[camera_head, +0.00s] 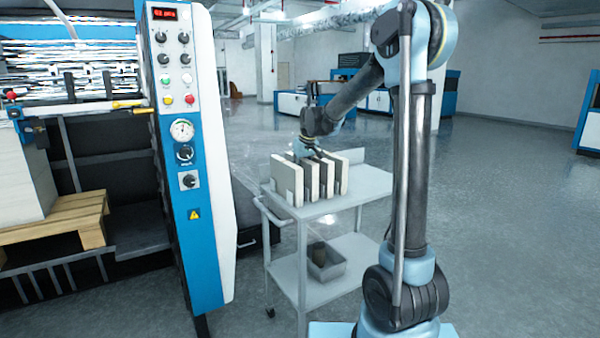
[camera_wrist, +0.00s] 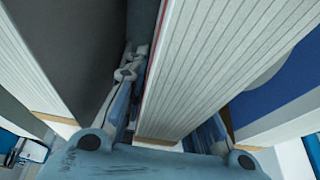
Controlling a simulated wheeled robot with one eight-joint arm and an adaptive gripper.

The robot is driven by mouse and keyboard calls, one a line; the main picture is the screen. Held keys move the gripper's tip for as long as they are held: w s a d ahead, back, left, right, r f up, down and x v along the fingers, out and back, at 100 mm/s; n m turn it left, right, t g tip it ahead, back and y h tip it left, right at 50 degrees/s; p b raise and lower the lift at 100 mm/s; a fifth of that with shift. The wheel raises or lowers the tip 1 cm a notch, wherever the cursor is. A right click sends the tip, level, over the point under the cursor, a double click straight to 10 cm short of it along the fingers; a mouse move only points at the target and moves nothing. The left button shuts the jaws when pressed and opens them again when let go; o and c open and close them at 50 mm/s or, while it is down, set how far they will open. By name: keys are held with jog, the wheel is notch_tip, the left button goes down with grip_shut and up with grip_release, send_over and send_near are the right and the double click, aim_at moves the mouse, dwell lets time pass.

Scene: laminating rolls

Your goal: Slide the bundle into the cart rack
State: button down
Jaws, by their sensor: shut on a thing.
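My gripper (camera_head: 309,151) is over the upright row of pale bundles on the cart's top. In the wrist view its fingers (camera_wrist: 168,122) are shut on either side of a white, ribbed bundle (camera_wrist: 215,65). The held bundle stands on edge among its neighbours; whether it touches the shelf below is hidden. The cart (camera_head: 366,186) is light grey with two shelves. Its rack shows as dark gaps and uprights between the pale slabs (camera_head: 287,183). In the wrist view a dark grey face (camera_wrist: 70,50) is left of the held bundle and a blue face (camera_wrist: 285,85) is right.
A metal bin (camera_head: 326,266) sits on the cart's lower shelf. A white and blue machine panel (camera_head: 190,130) stands left of the cart, with a wooden pallet (camera_head: 60,225) beyond. The cart top's right side is bare. Open floor (camera_head: 500,210) lies to the right.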

jog(key=c, duration=1.2)
grip_release()
jog(key=shift+c, duration=0.2)
jog(key=v, duration=1.2)
jog(key=shift+f, duration=0.1)
jog(key=shift+d, duration=0.1)
